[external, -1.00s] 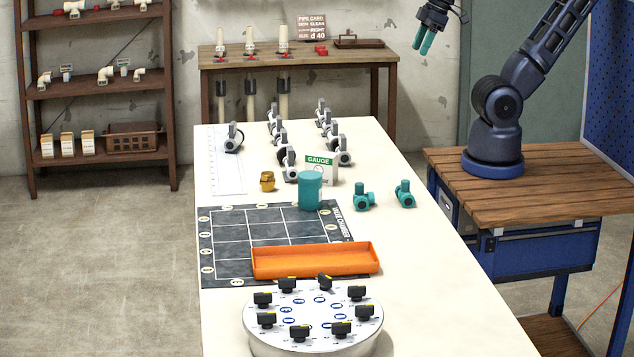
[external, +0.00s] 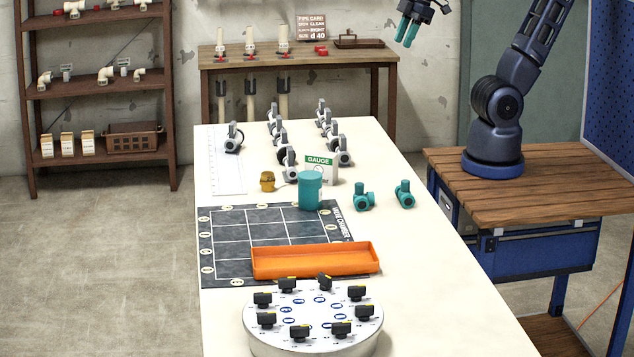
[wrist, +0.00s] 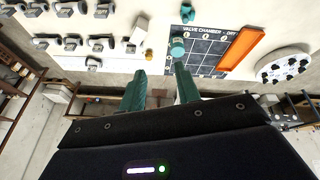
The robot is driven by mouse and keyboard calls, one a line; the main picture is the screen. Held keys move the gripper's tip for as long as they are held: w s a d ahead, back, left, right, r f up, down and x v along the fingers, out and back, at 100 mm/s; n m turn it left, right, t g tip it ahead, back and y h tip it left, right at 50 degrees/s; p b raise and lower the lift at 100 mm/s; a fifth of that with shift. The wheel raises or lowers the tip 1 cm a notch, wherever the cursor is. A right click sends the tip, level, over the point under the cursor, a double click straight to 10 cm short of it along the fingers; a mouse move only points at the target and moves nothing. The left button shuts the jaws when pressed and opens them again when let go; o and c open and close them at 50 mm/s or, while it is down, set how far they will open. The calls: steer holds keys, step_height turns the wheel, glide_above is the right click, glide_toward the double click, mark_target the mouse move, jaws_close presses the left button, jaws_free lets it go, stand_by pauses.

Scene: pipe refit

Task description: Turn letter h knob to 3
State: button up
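A round white dial plate (external: 313,343) with several black knobs sits at the near end of the white table. Each knob has a yellow mark, and blue labels ring the plate's middle. The letters and numbers are too small to read, so I cannot tell which knob is h. The plate also shows at the right of the wrist view (wrist: 284,66). My gripper (external: 407,31) is high above the far right side of the table, well away from the plate. Its two teal fingers (wrist: 160,80) are apart with nothing between them.
An orange tray (external: 315,271) lies just behind the plate, on the edge of a dark grid mat (external: 222,250). A teal cylinder (external: 310,190), teal fittings (external: 363,198), a brass fitting (external: 267,181) and several grey clamps stand farther back. The air above the plate is clear.

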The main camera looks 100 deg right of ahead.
steer(key=w+a+r+n, duration=0.1)
steer(key=w+a+n, duration=1.2)
steer(key=w+a, duration=0.8)
steer(key=n, duration=2)
glide_above(358, 286)
steer(key=s, duration=0.4)
step_height(358, 286, down, 26)
steer(key=x, duration=0.9)
steer(key=shift+w+d+f, duration=0.1)
steer(key=shift+f, duration=0.1)
jaws_close()
